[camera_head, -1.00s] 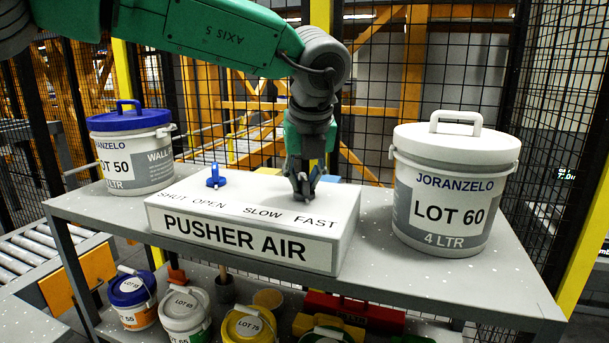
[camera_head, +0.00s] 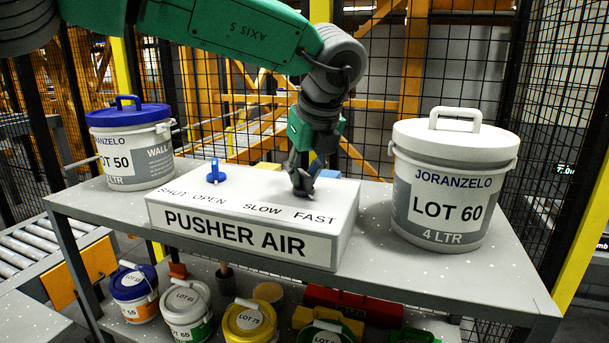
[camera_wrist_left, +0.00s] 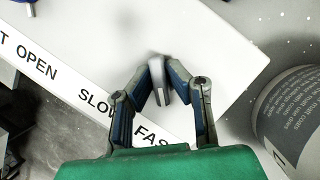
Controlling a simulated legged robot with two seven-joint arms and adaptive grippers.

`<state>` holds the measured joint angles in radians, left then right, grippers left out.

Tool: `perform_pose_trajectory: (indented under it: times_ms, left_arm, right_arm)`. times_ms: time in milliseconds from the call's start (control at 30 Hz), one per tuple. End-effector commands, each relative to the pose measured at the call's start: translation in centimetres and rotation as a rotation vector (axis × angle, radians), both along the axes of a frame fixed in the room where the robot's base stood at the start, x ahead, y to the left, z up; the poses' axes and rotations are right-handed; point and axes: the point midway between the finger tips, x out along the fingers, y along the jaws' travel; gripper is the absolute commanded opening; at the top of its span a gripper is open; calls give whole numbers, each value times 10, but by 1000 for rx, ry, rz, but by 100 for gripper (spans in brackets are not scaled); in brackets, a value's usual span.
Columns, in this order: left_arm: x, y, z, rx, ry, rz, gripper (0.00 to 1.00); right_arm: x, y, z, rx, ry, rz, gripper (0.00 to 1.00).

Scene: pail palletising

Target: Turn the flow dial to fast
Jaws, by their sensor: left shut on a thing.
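The white control box (camera_head: 222,198) labelled PUSHER AIR stands on the grey table, with SHUT, OPEN, SLOW and FAST printed on its top. My left gripper (camera_head: 301,191) reaches down to the box top behind the SLOW and FAST labels. In the left wrist view my left gripper (camera_wrist_left: 157,82) is shut on the grey flow dial (camera_wrist_left: 160,90). The dial's near end lies toward the FAST side, but its exact setting is hard to tell. In the head view the fingers hide most of the dial. A blue knob (camera_head: 214,173) stands upright near SHUT and OPEN. My right gripper is not in view.
A blue-lidded LOT 50 pail (camera_head: 130,145) stands left of the box. A white LOT 60 pail (camera_head: 452,185) stands close on the right. Several pails sit on the shelf below. Wire mesh fencing (camera_head: 265,80) stands behind the table.

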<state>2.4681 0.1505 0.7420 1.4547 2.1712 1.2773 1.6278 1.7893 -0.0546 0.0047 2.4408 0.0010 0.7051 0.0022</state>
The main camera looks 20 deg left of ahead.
Motion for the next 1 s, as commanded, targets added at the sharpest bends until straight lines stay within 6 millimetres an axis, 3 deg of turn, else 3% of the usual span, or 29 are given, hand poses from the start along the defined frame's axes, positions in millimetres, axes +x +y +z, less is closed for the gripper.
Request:
perform_pose_trajectory:
  times_ms: [67, 100, 133, 433, 567, 1000]
  left_arm:
    - [3, 1, 4, -2, -13, 3, 0]
    - [3, 1, 4, -2, -13, 3, 26]
    - [3, 1, 4, -3, -12, 2, 32]
    - [0, 0, 3, -1, -7, 1, 32]
    - [-3, -3, 11, -3, -8, 0, 32]
    - [-24, -26, 90, -2, -8, 0, 32]
  right_arm:
    - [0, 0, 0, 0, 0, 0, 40]
    - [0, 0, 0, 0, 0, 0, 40]
    - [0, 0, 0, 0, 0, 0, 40]
    - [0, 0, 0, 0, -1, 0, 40]
    - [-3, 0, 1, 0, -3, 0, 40]
    - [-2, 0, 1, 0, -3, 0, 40]
